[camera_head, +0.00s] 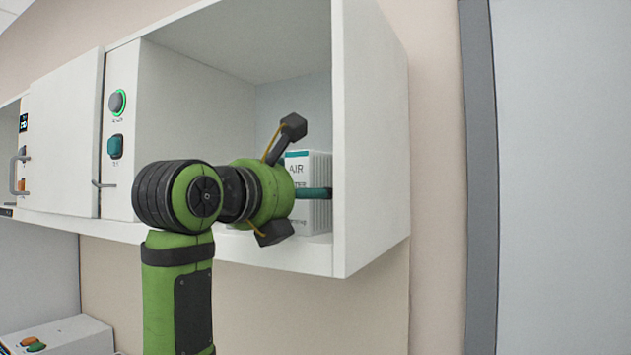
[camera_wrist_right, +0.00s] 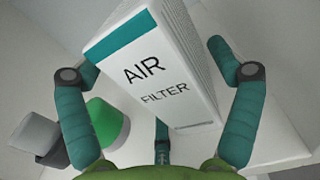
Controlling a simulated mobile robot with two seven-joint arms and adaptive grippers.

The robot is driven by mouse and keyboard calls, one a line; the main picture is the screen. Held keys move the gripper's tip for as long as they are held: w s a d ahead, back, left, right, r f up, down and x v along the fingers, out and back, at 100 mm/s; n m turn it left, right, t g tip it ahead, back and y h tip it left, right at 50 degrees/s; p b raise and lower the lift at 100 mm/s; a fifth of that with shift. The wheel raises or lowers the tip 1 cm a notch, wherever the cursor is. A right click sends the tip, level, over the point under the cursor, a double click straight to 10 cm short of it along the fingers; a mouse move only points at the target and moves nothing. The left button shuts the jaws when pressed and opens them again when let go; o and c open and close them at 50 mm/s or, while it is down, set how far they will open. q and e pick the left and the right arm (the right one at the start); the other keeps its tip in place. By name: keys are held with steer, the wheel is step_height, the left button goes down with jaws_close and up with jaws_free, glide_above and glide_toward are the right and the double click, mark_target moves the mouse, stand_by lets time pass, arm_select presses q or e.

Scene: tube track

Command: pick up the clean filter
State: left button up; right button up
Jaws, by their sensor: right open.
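The clean filter (camera_head: 303,165) is a white box with a teal stripe and "AIR FILTER" lettering. It stands upright inside the open cabinet compartment, near its right wall. In the right wrist view the filter (camera_wrist_right: 158,85) is tilted in the picture, with its labelled face toward the camera and its ribbed side visible. My right gripper (camera_head: 298,183) is open at the filter, its fingers spread and partly hiding the box. In the wrist view its teal fingers (camera_wrist_right: 155,85) lie on either side of the filter, with another below. I cannot tell whether they touch it. My left gripper is out of view.
The white wall cabinet (camera_head: 371,150) surrounds the filter; its right wall is close to my gripper. A panel with a green-ringed button (camera_head: 117,103) and a teal switch (camera_head: 115,146) is on the left. The compartment is clear above the filter. A green object (camera_wrist_right: 107,122) shows beside a finger.

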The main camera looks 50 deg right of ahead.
steer(key=shift+s+a+r, duration=0.1)
steer(key=shift+a, duration=0.05)
steer(key=shift+a+r, duration=0.1)
steer(key=shift+a, duration=0.2)
steer(key=shift+c, duration=0.8)
steer(key=shift+s+a, duration=0.1)
steer(key=shift+a, duration=0.05)
steer(key=c, duration=1.2)
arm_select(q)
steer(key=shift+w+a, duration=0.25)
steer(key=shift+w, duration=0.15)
arm_select(e)
steer(key=shift+d, duration=0.2)
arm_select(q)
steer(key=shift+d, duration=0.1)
